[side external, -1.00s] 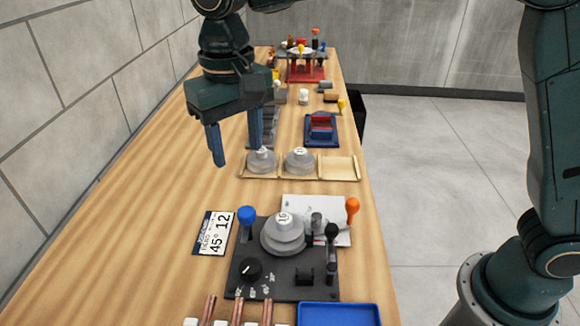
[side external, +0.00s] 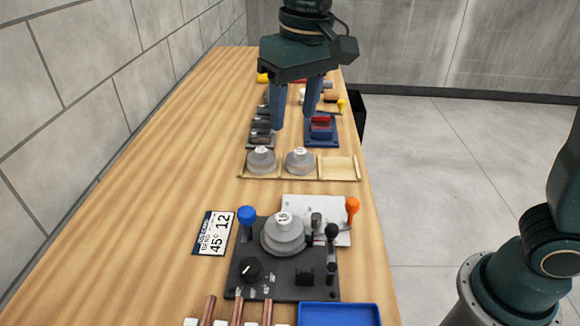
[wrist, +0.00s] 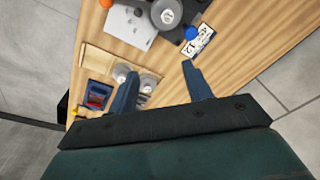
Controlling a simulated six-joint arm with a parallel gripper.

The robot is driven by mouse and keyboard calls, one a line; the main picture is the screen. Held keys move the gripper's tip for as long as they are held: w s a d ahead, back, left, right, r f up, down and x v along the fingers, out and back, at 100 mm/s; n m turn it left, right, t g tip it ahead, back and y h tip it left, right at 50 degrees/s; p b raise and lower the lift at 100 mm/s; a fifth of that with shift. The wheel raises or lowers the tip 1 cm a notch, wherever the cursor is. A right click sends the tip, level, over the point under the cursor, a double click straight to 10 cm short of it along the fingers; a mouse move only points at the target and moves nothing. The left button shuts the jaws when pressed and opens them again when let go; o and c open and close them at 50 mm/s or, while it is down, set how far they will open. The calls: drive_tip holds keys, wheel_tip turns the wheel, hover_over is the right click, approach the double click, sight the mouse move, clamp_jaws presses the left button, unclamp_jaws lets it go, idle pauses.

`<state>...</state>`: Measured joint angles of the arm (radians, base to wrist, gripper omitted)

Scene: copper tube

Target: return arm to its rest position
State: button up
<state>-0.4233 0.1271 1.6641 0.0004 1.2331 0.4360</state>
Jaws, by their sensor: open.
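My gripper (side external: 296,108) is open and empty in the side view, raised above the far half of the wooden bench, with its two blue fingers pointing down and apart. In that view it overlaps the area behind the wooden tray with grey dies.
The black bending fixture (side external: 260,292) with levers and a grey die stands near the front, beside a label card (side external: 213,233) and a blue tray (side external: 338,314). The die tray (side external: 330,176) and a blue-red block (side external: 321,137) lie farther back. The bench's left side is clear.

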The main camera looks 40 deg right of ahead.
drive_tip(key=s+d+f+t, duration=0.2)
drive_tip(key=s+d, duration=0.6)
drive_tip(key=s, duration=0.1)
drive_tip(key=s+d+f+t, duration=0.1)
drive_tip(key=s+d+t, duration=0.1)
drive_tip(key=s+d, duration=0.7)
drive_tip(key=shift+s+f+h, duration=0.3)
drive_tip(key=shift+s+f, duration=0.05)
drive_tip(key=shift+s, duration=0.4)
